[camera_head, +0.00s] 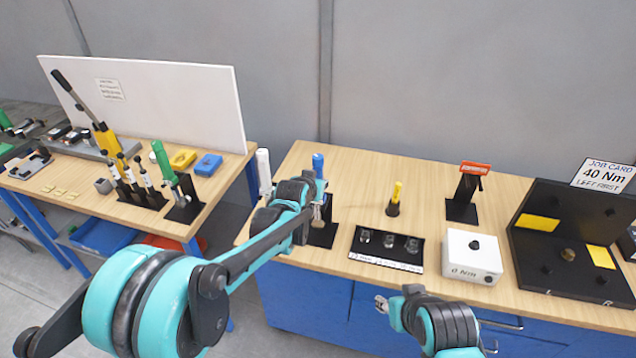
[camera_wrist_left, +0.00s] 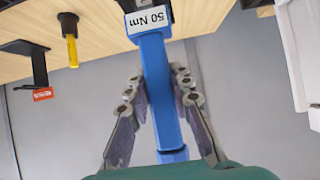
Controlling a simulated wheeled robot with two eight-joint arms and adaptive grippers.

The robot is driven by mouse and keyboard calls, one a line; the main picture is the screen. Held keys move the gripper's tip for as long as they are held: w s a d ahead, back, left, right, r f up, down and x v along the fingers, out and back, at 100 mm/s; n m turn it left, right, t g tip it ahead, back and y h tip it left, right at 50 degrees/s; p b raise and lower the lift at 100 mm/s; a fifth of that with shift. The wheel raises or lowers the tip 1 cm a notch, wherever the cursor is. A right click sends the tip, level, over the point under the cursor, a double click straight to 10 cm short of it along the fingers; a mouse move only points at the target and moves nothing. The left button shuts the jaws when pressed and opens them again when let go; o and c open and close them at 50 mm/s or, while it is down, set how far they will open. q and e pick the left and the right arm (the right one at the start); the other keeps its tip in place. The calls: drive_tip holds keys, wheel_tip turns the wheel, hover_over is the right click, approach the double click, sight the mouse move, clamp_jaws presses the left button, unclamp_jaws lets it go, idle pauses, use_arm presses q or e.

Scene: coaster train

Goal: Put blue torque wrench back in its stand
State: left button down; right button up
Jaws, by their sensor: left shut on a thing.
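The blue torque wrench (camera_head: 318,165) is upright at the left part of the right-hand bench, partly hidden by my left arm. In the left wrist view it is a blue handle (camera_wrist_left: 160,95) with a "50 Nm" label, between the fingers. My left gripper (camera_wrist_left: 158,88) is shut on it. A black stand (camera_head: 322,237) is at the wrench's lower end; whether the wrench is seated in it or just above is hidden. My right gripper (camera_head: 381,304) is low in front of the bench, apart from everything; its opening is too small to judge.
A white upright object (camera_head: 264,170) stands just left of my left gripper. To the right are a yellow-handled tool (camera_head: 395,198), a black tray (camera_head: 387,249), a red-topped stand (camera_head: 464,195), a white box (camera_head: 472,257) and a black case (camera_head: 565,250). A green-handled wrench (camera_head: 162,162) stands on the left bench.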

use_arm(q)
drive_tip(key=shift+f+b, duration=0.6)
drive_tip(key=shift+f, duration=0.05)
idle(0.7)
drive_tip(key=c, duration=1.3)
unclamp_jaws()
drive_tip(key=shift+f, duration=0.1)
drive_tip(key=v, duration=1.2)
drive_tip(key=s+a+f+n+g+y+b, duration=0.1)
drive_tip(key=s+a+f, duration=0.3)
drive_tip(key=s, duration=0.5)
drive_tip(key=s+a+f+n+g+y+b, duration=0.1)
drive_tip(key=s+a+f+b, duration=0.2)
drive_tip(key=s+a, duration=0.4)
drive_tip(key=s+a+f+n+g+y+b, duration=0.1)
drive_tip(key=s+a+f, duration=0.5)
drive_tip(key=s, duration=0.6)
drive_tip(key=shift+s+a+n+g+y+b, duration=0.1)
drive_tip(key=shift+a+n+g+y+b, duration=0.2)
drive_tip(key=shift+g+b, duration=0.1)
